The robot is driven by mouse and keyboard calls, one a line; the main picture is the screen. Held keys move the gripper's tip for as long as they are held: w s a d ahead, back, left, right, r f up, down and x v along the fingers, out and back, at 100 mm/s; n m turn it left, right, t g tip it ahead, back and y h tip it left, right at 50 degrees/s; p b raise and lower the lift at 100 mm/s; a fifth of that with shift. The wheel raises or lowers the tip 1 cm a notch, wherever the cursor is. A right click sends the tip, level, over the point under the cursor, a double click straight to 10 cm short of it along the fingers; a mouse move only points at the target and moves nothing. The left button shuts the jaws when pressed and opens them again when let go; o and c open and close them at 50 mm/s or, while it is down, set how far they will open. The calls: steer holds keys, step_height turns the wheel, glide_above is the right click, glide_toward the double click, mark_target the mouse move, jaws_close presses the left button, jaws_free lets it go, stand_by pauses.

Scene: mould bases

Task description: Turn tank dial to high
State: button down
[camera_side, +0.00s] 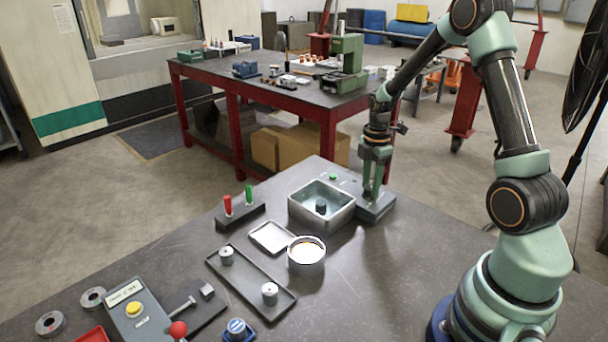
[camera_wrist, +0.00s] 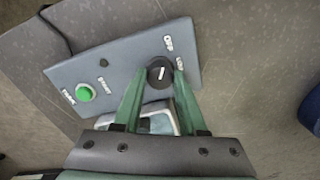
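The tank dial (camera_wrist: 160,72) is a round black knob with a white mark, on a grey control panel (camera_wrist: 112,68). Its mark points roughly up the picture, towards the OFF label; LOW is printed to its right. Any further label is hidden near my right finger. My gripper (camera_wrist: 163,74) has one green finger on each side of the knob, with its tips close to the sides; contact is not clear. In the side view my gripper (camera_side: 373,193) points down over the panel's right end and hides the dial. The metal tank (camera_side: 345,213) stands beside the panel.
A green START button (camera_wrist: 85,92) is on the panel's other end. Left of the tank are red and green handles (camera_side: 238,202), a small tray (camera_side: 271,237), a round pot (camera_side: 306,262) and a long tray (camera_side: 245,277).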

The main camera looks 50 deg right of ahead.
steer(key=shift+m, duration=0.4)
steer(key=m, duration=0.4)
steer(key=shift+m, duration=0.4)
steer(key=m, duration=1.2)
steer(key=shift+m, duration=0.4)
steer(key=m, duration=0.5)
steer(key=shift+m, duration=0.4)
steer(key=shift+c, duration=2.3)
jaws_free()
